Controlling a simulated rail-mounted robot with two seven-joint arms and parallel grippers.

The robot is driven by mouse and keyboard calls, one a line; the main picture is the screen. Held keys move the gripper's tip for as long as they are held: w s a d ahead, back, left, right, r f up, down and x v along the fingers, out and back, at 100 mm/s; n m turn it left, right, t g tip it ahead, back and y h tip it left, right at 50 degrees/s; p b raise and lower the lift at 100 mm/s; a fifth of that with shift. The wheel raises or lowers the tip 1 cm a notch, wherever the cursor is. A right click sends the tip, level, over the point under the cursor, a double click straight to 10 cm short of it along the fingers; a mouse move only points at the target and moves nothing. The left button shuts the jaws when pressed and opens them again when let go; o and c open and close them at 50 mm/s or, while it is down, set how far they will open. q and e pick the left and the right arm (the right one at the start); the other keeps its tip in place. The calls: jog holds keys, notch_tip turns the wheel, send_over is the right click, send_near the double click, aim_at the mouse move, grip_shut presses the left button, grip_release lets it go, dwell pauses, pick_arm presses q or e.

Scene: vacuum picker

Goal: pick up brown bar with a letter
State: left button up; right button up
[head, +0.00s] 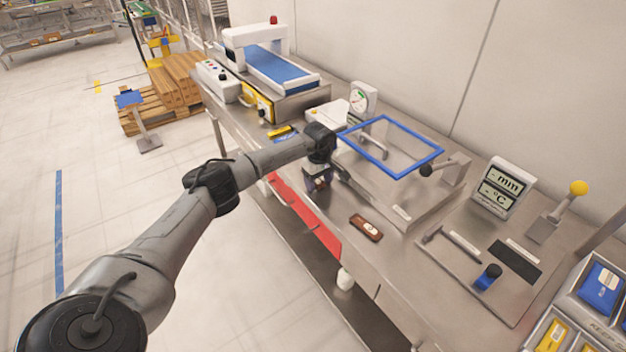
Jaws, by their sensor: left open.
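A brown bar (366,228) with a pale mark on its top lies flat on the metal bench, near the front edge. The mark is too small to read for certain as a letter. My left arm reaches in from the left, and its gripper (318,188) hangs over the bench's front edge, left of and above the bar in the picture. The gripper is open and apart from the bar. Its fingers are small and partly dark here. My right gripper is not in view.
A blue-rimmed frame (412,174) stands just behind the gripper. A tray with packets (562,300) is at the lower right. Bench around the bar is clear.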

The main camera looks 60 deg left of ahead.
pick_arm(q)
jog(key=c, duration=1)
